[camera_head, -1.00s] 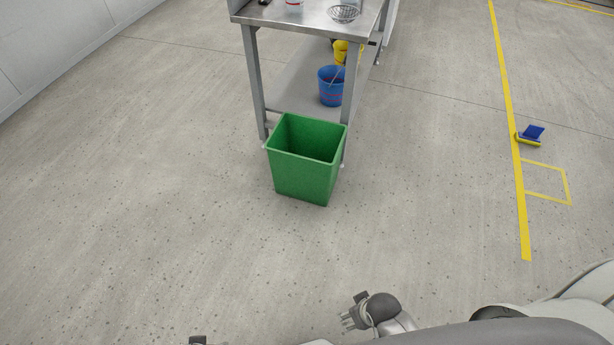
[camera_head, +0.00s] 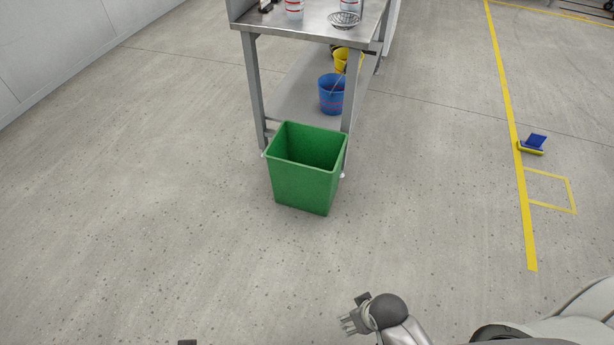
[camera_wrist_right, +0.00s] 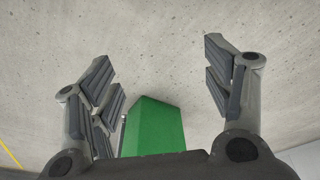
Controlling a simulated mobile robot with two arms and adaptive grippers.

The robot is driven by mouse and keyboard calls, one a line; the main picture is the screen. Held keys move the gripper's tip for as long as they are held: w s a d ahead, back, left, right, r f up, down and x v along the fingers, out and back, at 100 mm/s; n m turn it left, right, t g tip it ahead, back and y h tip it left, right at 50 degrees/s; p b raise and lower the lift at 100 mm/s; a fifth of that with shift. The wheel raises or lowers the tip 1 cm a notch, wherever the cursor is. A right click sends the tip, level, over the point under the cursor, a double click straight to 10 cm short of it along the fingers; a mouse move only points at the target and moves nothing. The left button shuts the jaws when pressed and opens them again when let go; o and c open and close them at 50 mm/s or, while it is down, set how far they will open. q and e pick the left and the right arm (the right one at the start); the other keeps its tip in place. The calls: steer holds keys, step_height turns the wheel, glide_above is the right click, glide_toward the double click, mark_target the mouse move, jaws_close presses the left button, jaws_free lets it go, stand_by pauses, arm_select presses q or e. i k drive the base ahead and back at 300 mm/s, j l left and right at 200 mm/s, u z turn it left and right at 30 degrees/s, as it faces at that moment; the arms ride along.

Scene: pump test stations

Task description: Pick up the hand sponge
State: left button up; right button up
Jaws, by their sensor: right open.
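I cannot make out a hand sponge for certain. A small blue and yellow object (camera_head: 533,145) lies on the floor at the right, beside the yellow line; it is too small to identify. My right gripper (camera_head: 349,324) is at the bottom of the head view, above the floor and well in front of the green bin. In the right wrist view, its fingers (camera_wrist_right: 161,66) are spread apart with nothing between them. Only a dark bit, possibly of my left gripper (camera_head: 187,342), shows at the bottom edge.
A green bin (camera_head: 305,185) stands before a steel table (camera_head: 310,27). The tabletop carries red-and-white containers (camera_head: 294,9), a metal basket (camera_head: 344,19) and a dark item (camera_head: 266,5).

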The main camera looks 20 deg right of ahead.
mark_target(532, 145)
steer(key=z, duration=2)
